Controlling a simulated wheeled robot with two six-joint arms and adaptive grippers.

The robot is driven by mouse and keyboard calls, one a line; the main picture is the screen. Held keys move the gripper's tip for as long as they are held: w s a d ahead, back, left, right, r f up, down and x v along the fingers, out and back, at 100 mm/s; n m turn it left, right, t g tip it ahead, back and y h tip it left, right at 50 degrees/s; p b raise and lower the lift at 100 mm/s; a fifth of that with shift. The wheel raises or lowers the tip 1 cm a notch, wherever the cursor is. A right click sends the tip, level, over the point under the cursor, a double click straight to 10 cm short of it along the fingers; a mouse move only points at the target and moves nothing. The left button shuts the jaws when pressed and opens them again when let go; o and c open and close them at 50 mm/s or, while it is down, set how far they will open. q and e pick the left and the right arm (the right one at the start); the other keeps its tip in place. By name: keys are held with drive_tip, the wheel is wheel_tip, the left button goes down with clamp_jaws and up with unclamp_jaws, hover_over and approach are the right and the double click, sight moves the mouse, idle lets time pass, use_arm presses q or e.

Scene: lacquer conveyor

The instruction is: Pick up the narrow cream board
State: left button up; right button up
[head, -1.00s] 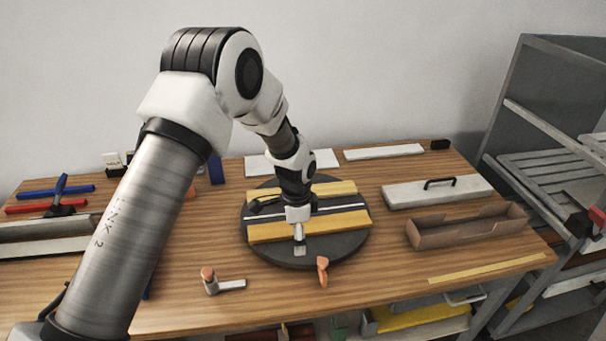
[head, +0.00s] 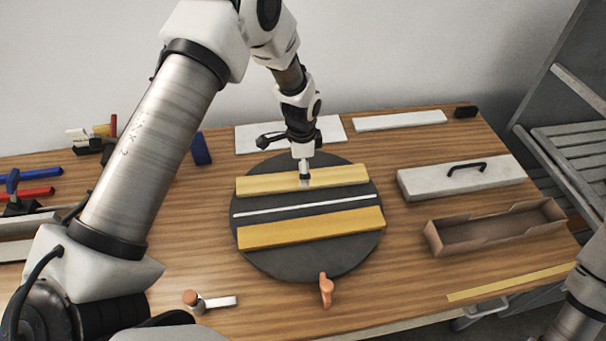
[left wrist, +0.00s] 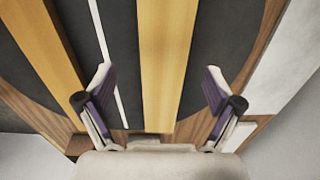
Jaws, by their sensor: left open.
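The narrow cream board (head: 345,174) lies at the back of the round dark turntable (head: 300,262); it also shows in the left wrist view (left wrist: 162,50), running between my fingers. My left gripper (head: 305,182) is open above this board, its fingers (left wrist: 158,78) spread on either side and apart from its edges. The gripper hides a small part of the board in the head view. I cannot tell its exact height above it. A yellow board (head: 310,230) lies in front, with a thin white strip (head: 305,206) between the two. My right gripper is out of view.
A brown open tray (head: 490,232) and a pale lidded box with a black handle (head: 462,178) stand to the right. White panels (head: 400,121) lie behind. An orange clamp (head: 326,289) sits at the turntable's front edge.

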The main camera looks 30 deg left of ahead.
use_arm(q)
drive_tip(key=f, duration=0.2)
drive_tip(key=w+f, duration=0.1)
drive_tip(key=f, duration=0.1)
drive_tip(key=shift+a+f+p, duration=0.1)
drive_tip(key=shift+a+p, duration=0.05)
drive_tip(key=shift+p, duration=0.2)
drive_tip(key=shift+s, duration=0.2)
drive_tip(key=shift+r, duration=0.2)
drive_tip(key=c, duration=1.4)
drive_tip(key=shift+c, duration=0.2)
